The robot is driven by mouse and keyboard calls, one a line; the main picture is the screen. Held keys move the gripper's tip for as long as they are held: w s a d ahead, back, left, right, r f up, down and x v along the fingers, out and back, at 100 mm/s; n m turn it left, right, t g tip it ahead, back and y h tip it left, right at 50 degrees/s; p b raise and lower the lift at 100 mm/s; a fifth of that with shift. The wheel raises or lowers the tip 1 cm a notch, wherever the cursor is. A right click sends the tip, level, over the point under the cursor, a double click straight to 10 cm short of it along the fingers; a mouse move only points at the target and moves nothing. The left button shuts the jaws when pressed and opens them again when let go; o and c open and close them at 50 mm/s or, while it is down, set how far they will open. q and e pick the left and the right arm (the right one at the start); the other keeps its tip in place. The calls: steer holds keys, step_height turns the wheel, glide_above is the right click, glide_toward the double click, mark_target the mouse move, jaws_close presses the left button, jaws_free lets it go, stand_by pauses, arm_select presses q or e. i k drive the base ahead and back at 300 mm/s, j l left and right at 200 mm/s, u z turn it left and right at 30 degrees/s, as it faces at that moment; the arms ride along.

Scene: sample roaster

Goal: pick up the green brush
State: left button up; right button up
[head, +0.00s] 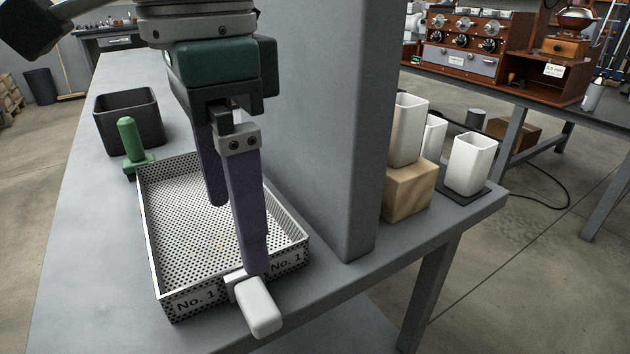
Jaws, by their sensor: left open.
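The green brush (129,139) stands at the left, just beyond the far left corner of a white perforated tray (156,279). Its green handle points up from a green base. My left gripper (236,234) comes down over the tray, to the right of and nearer than the brush. Its two purple fingers are apart with nothing between them. The nearer fingertip overlaps the tray's front wall close to a white handle (259,308); I cannot tell whether it touches. My right gripper is out of view.
A dark grey bin (128,122) stands behind the brush. A tall grey upright (325,120) rises from the grey table right of my gripper. Beyond it are a wooden block (409,190) and white cups (472,163). The table left of the tray is clear.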

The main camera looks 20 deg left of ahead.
mark_target(127, 127)
steer(key=u, duration=1.4)
